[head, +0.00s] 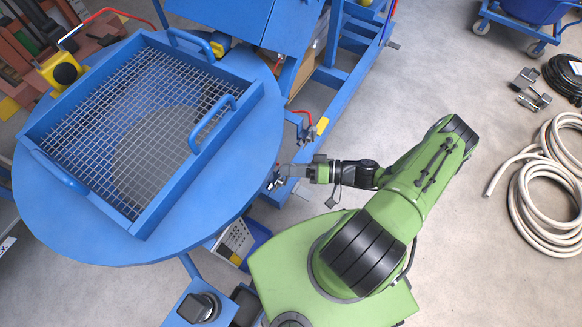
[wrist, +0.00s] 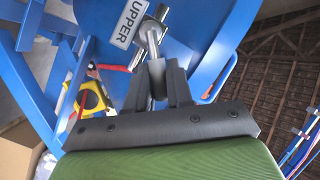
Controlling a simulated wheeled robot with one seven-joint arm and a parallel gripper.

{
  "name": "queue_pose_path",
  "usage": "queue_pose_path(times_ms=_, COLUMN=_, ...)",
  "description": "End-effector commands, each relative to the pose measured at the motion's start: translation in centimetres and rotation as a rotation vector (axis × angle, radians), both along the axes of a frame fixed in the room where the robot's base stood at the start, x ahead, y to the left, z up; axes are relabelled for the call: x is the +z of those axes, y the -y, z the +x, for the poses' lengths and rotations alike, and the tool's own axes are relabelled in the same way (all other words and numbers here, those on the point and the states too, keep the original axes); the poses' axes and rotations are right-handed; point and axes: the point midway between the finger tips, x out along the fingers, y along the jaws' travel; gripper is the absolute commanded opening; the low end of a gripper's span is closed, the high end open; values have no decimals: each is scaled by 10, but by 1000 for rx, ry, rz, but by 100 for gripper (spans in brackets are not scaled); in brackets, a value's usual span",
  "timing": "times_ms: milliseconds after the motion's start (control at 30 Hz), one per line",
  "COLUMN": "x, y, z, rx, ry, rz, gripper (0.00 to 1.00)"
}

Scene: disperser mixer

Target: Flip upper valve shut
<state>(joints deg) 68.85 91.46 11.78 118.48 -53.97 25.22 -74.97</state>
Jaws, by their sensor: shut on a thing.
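The upper valve's metal lever (wrist: 152,42) shows in the wrist view, beside a white plate reading UPPER (wrist: 130,23). It runs down from a round fitting on the blue machine into my gripper (wrist: 157,85). The two dark fingers are shut on the lever's grey end, one on each side. In the head view my gripper (head: 281,174) is at the right edge of the round blue vessel (head: 262,170). The valve there is small and mostly hidden by the gripper and the rim.
A mesh grate in a blue frame (head: 136,226) covers the vessel. A red-handled clamp (head: 304,117) stands close behind my gripper. A blue crate (head: 257,236) is below the rim. Coiled pale hose (head: 522,190) lies at the right; the floor between is clear.

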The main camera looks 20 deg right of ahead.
Motion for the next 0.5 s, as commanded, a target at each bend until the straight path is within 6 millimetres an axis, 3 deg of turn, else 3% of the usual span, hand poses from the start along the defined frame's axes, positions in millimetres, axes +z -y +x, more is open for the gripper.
queue_pose_path(times_ms=233, x=0, y=0, z=0, rx=-1, ry=2, rz=1, gripper=0)
queue_pose_path(times_ms=267, x=0, y=0, z=0, rx=-1, ry=1, rz=2, gripper=24)
queue_pose_path(times_ms=300, x=0, y=0, z=0, rx=-1, ry=1, rz=2, gripper=30)
queue_pose_path(times_ms=400, x=0, y=0, z=0, rx=0, ry=1, rz=1, gripper=42)
queue_pose_path(times_ms=500, x=0, y=0, z=0, rx=0, ry=0, rz=2, gripper=42)
